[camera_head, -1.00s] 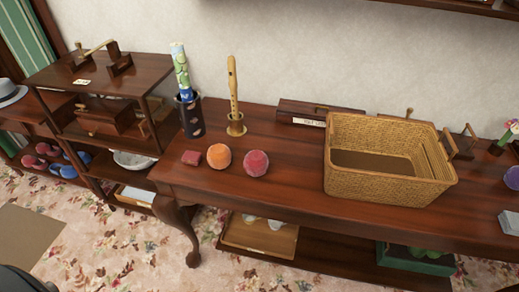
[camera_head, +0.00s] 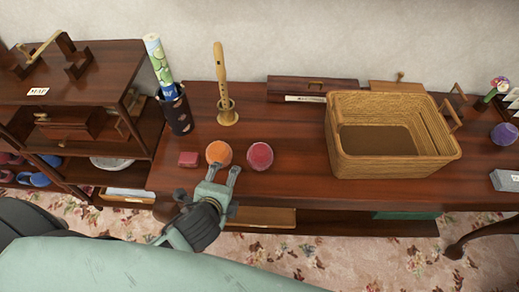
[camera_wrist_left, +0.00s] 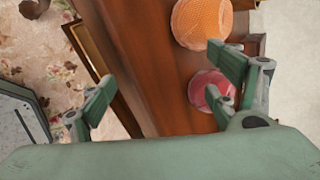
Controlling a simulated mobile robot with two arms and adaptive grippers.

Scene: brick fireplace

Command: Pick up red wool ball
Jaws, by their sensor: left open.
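The red wool ball (camera_head: 260,156) sits on the dark wooden table near its front edge, just right of an orange ball (camera_head: 219,153). My left gripper (camera_head: 222,172) is open and empty at the table's front edge, with its fingertips in front of the orange ball and left of the red ball. In the left wrist view the red ball (camera_wrist_left: 207,92) shows partly behind one finger, and the orange ball (camera_wrist_left: 203,22) is above it. The left gripper (camera_wrist_left: 158,82) has its fingers spread wide there. My right gripper is not in view.
A wicker basket (camera_head: 390,168) stands to the right, with clear tabletop (camera_head: 298,150) between.

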